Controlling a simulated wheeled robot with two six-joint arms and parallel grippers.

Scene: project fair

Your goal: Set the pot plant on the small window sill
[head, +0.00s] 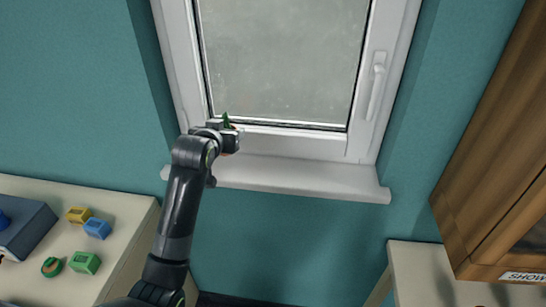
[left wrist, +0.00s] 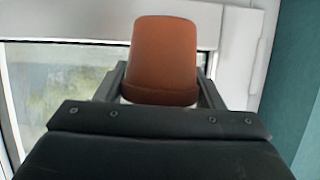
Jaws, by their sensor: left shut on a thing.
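The pot plant shows in the left wrist view as an orange-brown pot (left wrist: 162,55) between the two fingers. My left gripper (head: 231,134) is shut on it. In the head view only a bit of the green plant (head: 226,120) shows above the gripper, and the gripper hides most of the pot. The small window sill (head: 300,178) is a white ledge below the window. The gripper appears over the left part of the sill, in front of the window frame. I cannot tell whether the pot touches the sill. My right gripper is not in view.
The sill's middle and right are bare. A window handle (head: 376,88) is at the window's right. A table (head: 125,212) at lower left holds small coloured blocks. A wooden cabinet (head: 500,150) and a pale table top (head: 425,275) are at the right.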

